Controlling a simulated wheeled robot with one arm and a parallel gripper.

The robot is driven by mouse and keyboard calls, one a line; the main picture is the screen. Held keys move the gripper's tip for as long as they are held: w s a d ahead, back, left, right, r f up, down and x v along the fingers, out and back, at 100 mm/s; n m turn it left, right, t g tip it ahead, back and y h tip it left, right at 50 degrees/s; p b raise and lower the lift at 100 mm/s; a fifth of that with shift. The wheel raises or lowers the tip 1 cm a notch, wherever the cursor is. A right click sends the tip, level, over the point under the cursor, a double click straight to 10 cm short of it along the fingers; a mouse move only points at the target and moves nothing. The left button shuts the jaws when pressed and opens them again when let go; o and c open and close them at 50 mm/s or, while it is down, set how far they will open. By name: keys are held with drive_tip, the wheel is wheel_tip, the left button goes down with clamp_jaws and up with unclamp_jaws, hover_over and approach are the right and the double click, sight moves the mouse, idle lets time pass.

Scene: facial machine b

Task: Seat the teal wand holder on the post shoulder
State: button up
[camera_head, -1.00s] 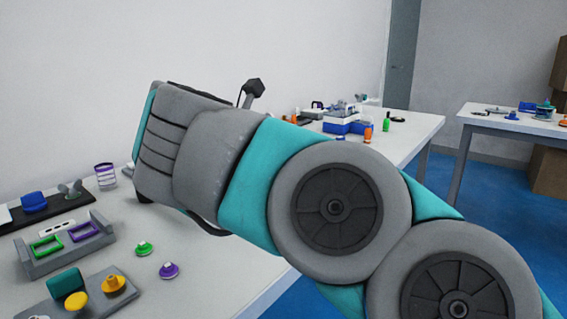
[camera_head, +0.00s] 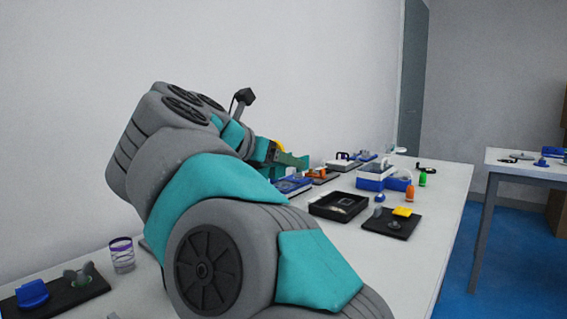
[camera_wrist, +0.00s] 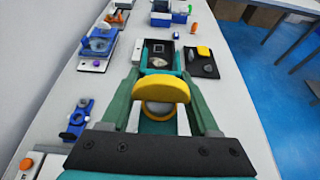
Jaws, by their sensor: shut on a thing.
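My gripper (camera_wrist: 160,80) has two green fingers, shut on a yellow-topped piece (camera_wrist: 160,88) with a pale round part under its rim. Teal shows between the fingers below it; I cannot tell whether this is part of the wand holder or of my gripper. In the head view the yellow of the held piece (camera_head: 280,147) shows small beside a green finger, above the far part of the table. My arm hides much of it. I cannot clearly make out the post shoulder in either view.
A black tray (camera_head: 318,208) and a dark plate (camera_head: 372,228) with a yellow block (camera_head: 402,212) lie ahead. A blue fixture (camera_wrist: 78,118) lies left of my gripper in the wrist view. Blue and white boxes (camera_head: 372,184) stand farther back. The table's right strip is clear.

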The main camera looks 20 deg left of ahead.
wheel_tip(320, 180, down, 8)
drive_tip(key=b, duration=0.5)
drive_tip(key=shift+b, duration=0.35)
drive_tip(key=shift+f+b, duration=0.35)
drive_tip(key=shift+b, duration=0.1)
idle(1.0)
drive_tip(key=o, duration=1.4)
